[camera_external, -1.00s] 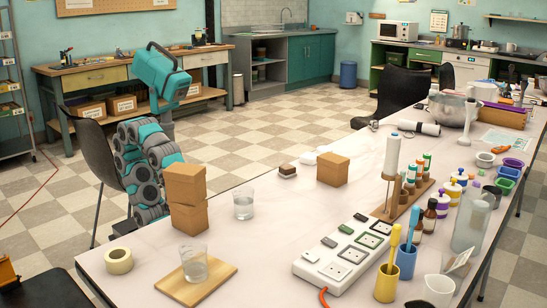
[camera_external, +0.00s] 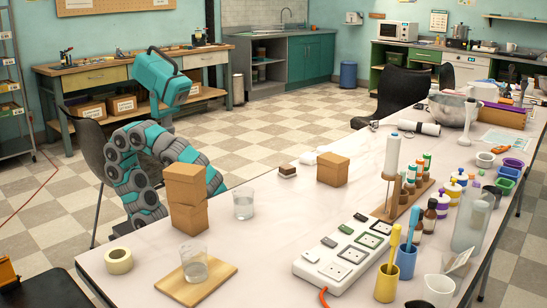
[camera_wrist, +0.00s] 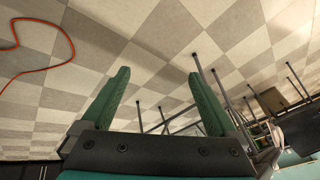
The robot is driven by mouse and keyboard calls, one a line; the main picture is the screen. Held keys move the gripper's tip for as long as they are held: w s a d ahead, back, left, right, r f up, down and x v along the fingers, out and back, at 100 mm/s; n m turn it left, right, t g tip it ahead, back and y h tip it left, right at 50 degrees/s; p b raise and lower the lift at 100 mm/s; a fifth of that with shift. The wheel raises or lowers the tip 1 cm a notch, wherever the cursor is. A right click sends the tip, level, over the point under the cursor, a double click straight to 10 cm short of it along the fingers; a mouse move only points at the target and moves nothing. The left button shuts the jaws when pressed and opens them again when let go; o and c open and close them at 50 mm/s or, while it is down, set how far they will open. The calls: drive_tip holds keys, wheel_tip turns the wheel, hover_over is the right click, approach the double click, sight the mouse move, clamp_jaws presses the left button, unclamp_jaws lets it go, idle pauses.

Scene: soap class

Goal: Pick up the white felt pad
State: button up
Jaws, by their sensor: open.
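A small white piece (camera_external: 307,158) lies on the table left of a cardboard box; it may be the felt pad, but it is too small to be sure. Next to it, a small brown block (camera_external: 288,169) sits on a thin white base. My gripper (camera_wrist: 159,73) shows in the wrist view with two green fingers wide apart and nothing between them. It points at the checkered floor, away from the table top. In the external view I cannot make out my gripper; my arm is bent left of the table, partly behind the stacked boxes.
Two stacked cardboard boxes (camera_external: 187,200) and a glass (camera_external: 243,204) stand on the near left of the table, close to my arm. Another box (camera_external: 332,169) stands by the white piece. A white power strip (camera_external: 345,252) lies mid-table. Chair legs (camera_wrist: 222,95) show beside my gripper.

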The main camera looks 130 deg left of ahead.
drive_tip(key=s+a+r+n+t+y+b, duration=0.15)
drive_tip(key=a+r+n+y, duration=0.3)
drive_tip(key=a+r, duration=0.75)
drive_tip(key=s+a+r+n+t+y+b, duration=0.1)
drive_tip(key=a+r+n+t+y, duration=0.3)
drive_tip(key=a+r, duration=0.8)
drive_tip(key=w+d+r+m+t+h+p, duration=0.45)
drive_tip(key=w+r+m+t+h, duration=0.35)
drive_tip(key=w+r+m+t, duration=0.45)
drive_tip(key=m+g+h+p, duration=0.35)
drive_tip(key=m+h, duration=0.25)
drive_tip(key=h, duration=0.2)
approach(291, 172)
drive_tip(key=w, duration=0.1)
drive_tip(key=w+r, duration=0.2)
drive_tip(key=w, duration=0.1)
drive_tip(key=shift+a+b, duration=0.1)
drive_tip(key=shift+b, duration=0.3)
drive_tip(key=f, duration=0.2)
drive_tip(key=shift+s+f+n+g, duration=0.35)
drive_tip(key=shift+f+n, duration=0.05)
drive_tip(key=shift+d+h+x, duration=0.25)
drive_tip(key=shift+x, duration=0.8)
drive_tip(key=shift+r+b+x, duration=0.2)
drive_tip(key=shift+b+x, duration=0.15)
drive_tip(key=shift+x, duration=1.05)
drive_tip(key=shift+r+b+x, duration=0.15)
drive_tip(key=shift+b+x, duration=0.15)
drive_tip(key=shift+x, duration=1.05)
drive_tip(key=shift+w, duration=0.1)
